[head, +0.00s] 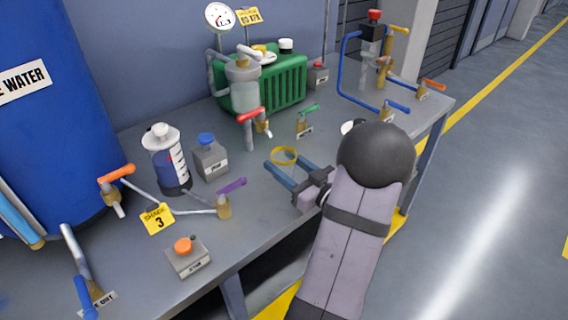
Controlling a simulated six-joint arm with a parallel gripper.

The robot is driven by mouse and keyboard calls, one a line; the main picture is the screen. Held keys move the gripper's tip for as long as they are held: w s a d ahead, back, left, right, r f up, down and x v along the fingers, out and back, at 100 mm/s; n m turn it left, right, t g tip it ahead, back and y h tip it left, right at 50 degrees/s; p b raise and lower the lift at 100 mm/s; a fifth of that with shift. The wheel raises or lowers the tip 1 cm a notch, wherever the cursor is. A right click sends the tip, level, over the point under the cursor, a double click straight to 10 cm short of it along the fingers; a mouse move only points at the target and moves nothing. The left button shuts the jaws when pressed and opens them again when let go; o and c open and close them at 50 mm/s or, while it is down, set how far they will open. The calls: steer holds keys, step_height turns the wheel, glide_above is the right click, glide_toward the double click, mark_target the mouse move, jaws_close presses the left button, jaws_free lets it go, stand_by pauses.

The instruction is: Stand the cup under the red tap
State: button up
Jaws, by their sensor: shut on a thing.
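My gripper (283,160) is shut on a cup with a yellow rim (284,149) and holds it near the front edge of the bench. The rim faces up and the cup looks about upright; its body is hard to make out between the blue fingers. I cannot tell whether its base touches the bench.
A green-handled tap (308,111) stands right of the red one. A blue-capped box (210,157), a purple tap (231,187) and a graduated cylinder (166,158) are to the left. A white round thing (347,127) is partly hidden behind my arm. Bare bench lies between cup and red tap.

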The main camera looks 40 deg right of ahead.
steer(key=shift+f, duration=0.1)
steer(key=shift+f, duration=0.1)
steer(key=o, duration=1.1)
steer(key=shift+o, duration=0.2)
steer(key=shift+r, duration=0.25)
steer(key=s, duration=1.2)
